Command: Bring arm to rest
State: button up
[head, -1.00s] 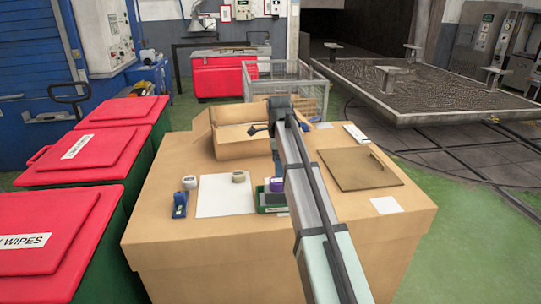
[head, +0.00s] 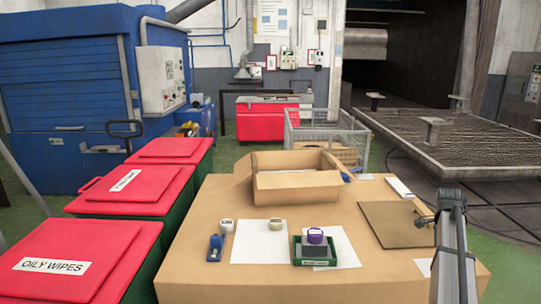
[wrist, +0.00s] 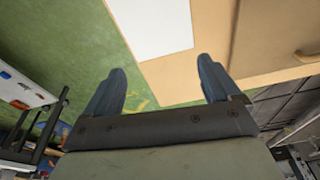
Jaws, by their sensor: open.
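My gripper (wrist: 160,88) shows in the wrist view with its two dark blue fingers spread wide apart and nothing between them. Beyond the fingers lie green floor, tan table top and a white sheet. In the head view my arm rises at the lower right, over the right side of the table (head: 210,280). The gripper's fingers cannot be made out clearly there.
On the table stand an open cardboard box (head: 300,186), a green tray (head: 297,250) with a purple-topped roll (head: 315,236), a blue dispenser (head: 215,247), white sheets (head: 258,243) and a brown board (head: 385,222). Red-lidded bins (head: 90,260) stand left. Green floor lies right.

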jog(key=s+d+f+g, duration=0.1)
jog(key=s+d+f, duration=0.2)
jog(key=s+d, duration=0.45)
jog(key=s+d+f, duration=0.4)
jog(key=s+d, duration=0.3)
jog(key=d, duration=0.2)
jog(key=s+a+f+n+g+y, duration=0.25)
jog(key=a+f+n, duration=0.75)
jog(key=a+f, duration=2.15)
jog(key=s+a+f+n+g, duration=0.1)
jog(key=s+a+f+n, duration=0.3)
jog(key=s+a, duration=0.9)
jog(key=s+a+f+n+g, duration=0.2)
jog(key=s+a+f+n, duration=0.3)
jog(key=s+a, duration=0.8)
notch_tip(320, 180, down, 2)
jog(key=s, duration=0.3)
jog(key=shift+f, duration=0.1)
